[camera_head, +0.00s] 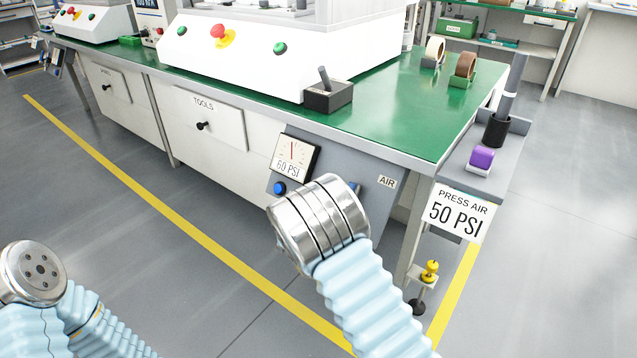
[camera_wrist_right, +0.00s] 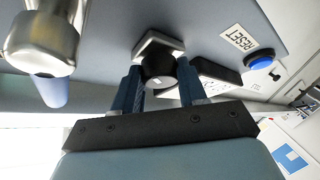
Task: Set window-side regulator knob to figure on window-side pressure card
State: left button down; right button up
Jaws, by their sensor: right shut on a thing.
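A panel under the bench's right end carries a square gauge (camera_head: 294,160) with a needle and a figure that looks like 60 PSI. A white card (camera_head: 458,213) reading PRESS AIR 50 PSI hangs at the bench's right corner. In the right wrist view my right gripper (camera_wrist_right: 160,75) is shut on a black round knob (camera_wrist_right: 158,66) with a pale mark, on a square light plate. In the head view my right wrist hides this knob and the fingers. My left gripper is not in view; only part of the left arm shows at lower left.
A blue button (camera_wrist_right: 262,62) with a RESET label and a metal cylinder with a blue lower part (camera_wrist_right: 43,35) flank the knob. An AIR label (camera_head: 387,182) is on the panel. A yellow-topped post (camera_head: 430,270) stands below the card. Floor in front is clear.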

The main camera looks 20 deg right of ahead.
jog(key=shift+s+n+y+p, duration=0.1)
jog(key=shift+n+y+p, duration=0.8)
jog(key=shift+n, duration=0.5)
jog(key=o, duration=1.1)
jog(key=shift+c, duration=0.2)
jog(key=v, duration=1.3)
jog(key=shift+s+a+p, duration=0.2)
jog(key=shift+s+p, duration=0.05)
jog(key=shift+p, duration=0.05)
jog(key=shift+r, duration=0.1)
